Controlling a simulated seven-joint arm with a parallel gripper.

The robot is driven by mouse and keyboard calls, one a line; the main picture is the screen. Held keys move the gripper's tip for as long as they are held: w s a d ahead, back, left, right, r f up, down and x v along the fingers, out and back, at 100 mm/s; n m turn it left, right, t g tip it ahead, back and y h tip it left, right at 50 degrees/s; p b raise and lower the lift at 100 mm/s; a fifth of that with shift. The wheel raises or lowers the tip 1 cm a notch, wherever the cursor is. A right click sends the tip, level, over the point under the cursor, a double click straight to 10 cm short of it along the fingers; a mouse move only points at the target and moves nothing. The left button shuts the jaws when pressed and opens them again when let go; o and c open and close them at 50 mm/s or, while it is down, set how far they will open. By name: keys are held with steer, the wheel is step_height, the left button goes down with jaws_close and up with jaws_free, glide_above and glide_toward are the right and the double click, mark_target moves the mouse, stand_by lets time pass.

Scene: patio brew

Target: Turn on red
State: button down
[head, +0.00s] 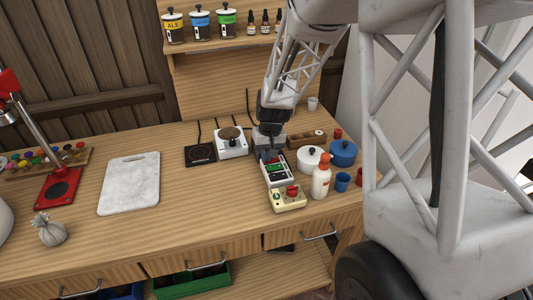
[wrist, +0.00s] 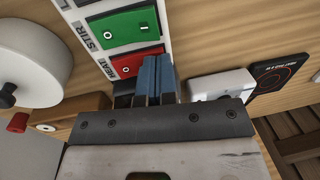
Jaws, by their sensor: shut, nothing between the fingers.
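The white switch panel (head: 277,172) stands on the bench below my gripper. In the wrist view the panel (wrist: 76,18) carries a red rocker switch (wrist: 126,66) marked O, beside the word HEAT. A green rocker switch (wrist: 130,27), marked O and I, is beside the word STIR. My gripper (wrist: 156,68) is shut and empty, its blue fingertips at the panel's edge beside the red switch. They hide the far end of the red switch, and I cannot tell whether they touch it. In the head view my gripper (head: 268,156) covers the panel's back end.
A white pot (head: 311,160), blue pot (head: 343,153) and white bottle (head: 321,180) stand to the right. A white hotplate (head: 232,147) and black plate (head: 200,155) are to the left.

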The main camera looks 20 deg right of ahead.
steer(key=shift+d, duration=0.15)
stand_by(0.3)
steer(key=shift+d+r, duration=0.25)
steer(key=shift+d, duration=0.25)
steer(key=shift+r, duration=0.2)
step_height(320, 180, up, 14)
steer(key=a, duration=0.1)
steer(key=shift+a+f, duration=0.2)
steer(key=shift+a, duration=0.1)
stand_by(0.4)
stand_by(0.3)
steer(key=s+r+t, duration=0.1)
steer(key=s+r, duration=0.2)
steer(key=s, duration=1.3)
steer(key=s+a+r+t+h, duration=0.1)
steer(key=s+r, duration=0.1)
steer(key=s, duration=1.4)
steer(key=shift+s+a+r+t+h, duration=0.25)
steer(key=shift+s+r+t+h, duration=0.05)
steer(key=shift+s+r, duration=0.1)
